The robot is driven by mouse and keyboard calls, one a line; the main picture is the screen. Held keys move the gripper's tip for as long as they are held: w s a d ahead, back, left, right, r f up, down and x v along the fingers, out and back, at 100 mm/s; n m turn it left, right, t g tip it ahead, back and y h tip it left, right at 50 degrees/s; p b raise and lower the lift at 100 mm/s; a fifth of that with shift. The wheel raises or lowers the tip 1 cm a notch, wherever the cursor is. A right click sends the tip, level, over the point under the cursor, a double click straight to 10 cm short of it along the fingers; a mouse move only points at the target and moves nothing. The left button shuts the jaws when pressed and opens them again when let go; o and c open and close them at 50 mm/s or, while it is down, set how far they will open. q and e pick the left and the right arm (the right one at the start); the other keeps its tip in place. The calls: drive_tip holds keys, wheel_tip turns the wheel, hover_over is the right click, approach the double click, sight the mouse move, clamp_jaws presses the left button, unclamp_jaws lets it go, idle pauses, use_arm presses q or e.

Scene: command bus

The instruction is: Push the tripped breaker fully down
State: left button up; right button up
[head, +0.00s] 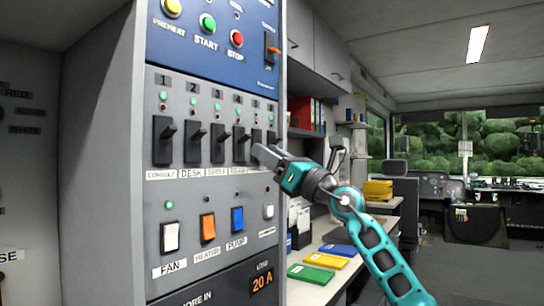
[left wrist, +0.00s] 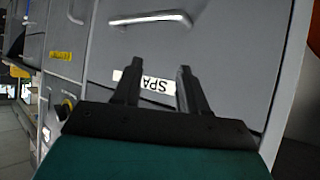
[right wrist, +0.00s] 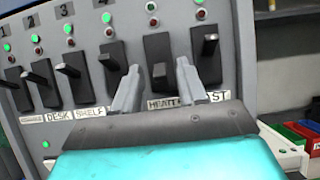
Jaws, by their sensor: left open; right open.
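A row of black breakers with lever handles runs across the grey panel (head: 150,215) in the head view. In the right wrist view one breaker (right wrist: 160,72), labelled with a word starting "HEAT", has a lever that looks different from its neighbours' protruding levers. It seems to be the tripped one. My right gripper (head: 258,152) is open and empty, close in front of the right end of the row. In the right wrist view its fingertips (right wrist: 157,70) lie either side of this breaker; I cannot tell contact. My left gripper (left wrist: 157,70) is open and empty before a grey cabinet front.
The neighbouring breakers (right wrist: 118,68) and (right wrist: 207,62) stand close on both sides. Rocker switches such as FAN (head: 170,237) sit below the row. A counter (head: 315,290) with coloured folders lies right of the panel. The aisle at right is open.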

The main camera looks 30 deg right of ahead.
drive_tip(key=shift+s+f, duration=0.1)
drive_tip(key=b+v, duration=0.3)
drive_tip(key=v, duration=0.9)
drive_tip(key=shift+s+d, duration=0.2)
drive_tip(key=shift+s, duration=0.1)
